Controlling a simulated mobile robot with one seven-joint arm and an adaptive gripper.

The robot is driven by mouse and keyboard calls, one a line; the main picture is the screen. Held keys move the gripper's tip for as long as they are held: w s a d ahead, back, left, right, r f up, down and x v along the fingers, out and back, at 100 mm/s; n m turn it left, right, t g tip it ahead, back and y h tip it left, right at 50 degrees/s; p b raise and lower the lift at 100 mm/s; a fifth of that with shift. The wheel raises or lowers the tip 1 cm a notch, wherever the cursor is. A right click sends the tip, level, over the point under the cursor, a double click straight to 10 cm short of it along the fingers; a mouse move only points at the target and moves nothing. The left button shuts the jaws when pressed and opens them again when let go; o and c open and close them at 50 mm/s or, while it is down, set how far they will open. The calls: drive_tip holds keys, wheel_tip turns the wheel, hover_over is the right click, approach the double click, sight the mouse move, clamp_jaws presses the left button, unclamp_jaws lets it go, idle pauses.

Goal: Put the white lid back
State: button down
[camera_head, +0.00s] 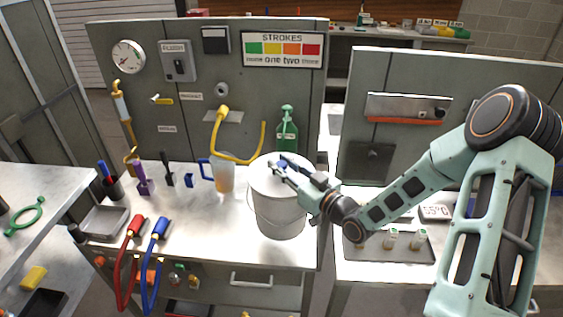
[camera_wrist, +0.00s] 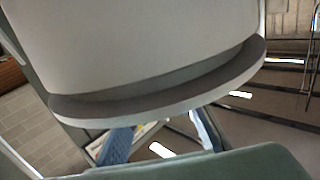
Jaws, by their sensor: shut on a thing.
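The white lid (camera_head: 268,184) appears as a pale round top at the mouth of the white bucket (camera_head: 280,217), which stands on the bench. It also fills the upper part of the wrist view (camera_wrist: 150,45), with a grey shaded rim along its lower edge. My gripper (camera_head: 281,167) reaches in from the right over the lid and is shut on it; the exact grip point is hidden. In the wrist view, parts of my bluish fingers show below the rim. I cannot tell whether the lid touches the bucket all round.
A green bottle (camera_head: 287,130) stands behind the bucket. A clear jug (camera_head: 223,173) with a blue handle and a curved yellow hose (camera_head: 236,158) are close on its left. A tray with small jars (camera_head: 390,240) lies to the right. The bench front left of the bucket is fairly clear.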

drive_tip(key=shift+f+b, duration=0.55)
drive_tip(key=shift+b, duration=0.05)
idle(0.3)
drive_tip(key=c, duration=1.6)
unclamp_jaws()
